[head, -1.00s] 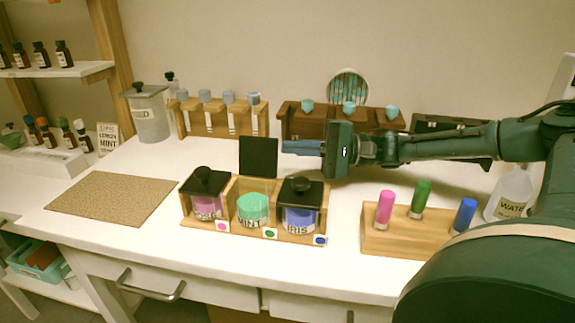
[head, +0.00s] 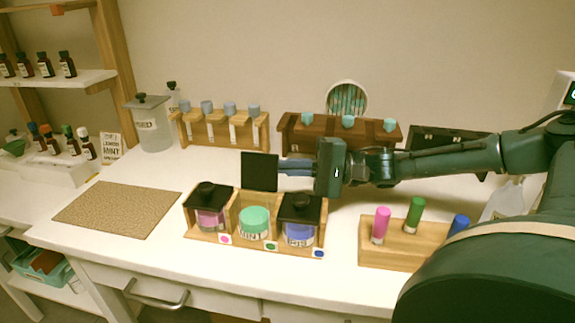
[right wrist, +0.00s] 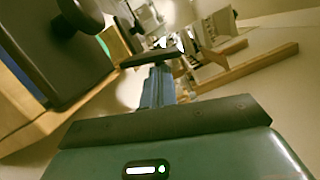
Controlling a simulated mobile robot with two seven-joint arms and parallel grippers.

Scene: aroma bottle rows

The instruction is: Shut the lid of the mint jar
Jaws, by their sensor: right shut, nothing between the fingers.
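The mint jar (head: 254,222) with green contents stands in the middle compartment of a wooden holder (head: 206,240). Its black square lid (head: 259,171) is open and stands upright at the back of that compartment. My right gripper (head: 283,168) is shut and empty, with its fingertips at the lid's right edge; I cannot tell whether they touch it or are behind it. In the right wrist view the blue-grey fingers (right wrist: 158,88) are together, and the dark lid (right wrist: 150,58) shows nearly edge-on just past their tips. My left gripper is not in view.
Jars with shut, knobbed black lids stand on both sides: a pink one (head: 210,218) at left and the iris jar (head: 299,233) at right. A wooden block with coloured bottles (head: 390,256) is at right. Racks (head: 225,139) line the back. A cork mat (head: 117,207) lies at left.

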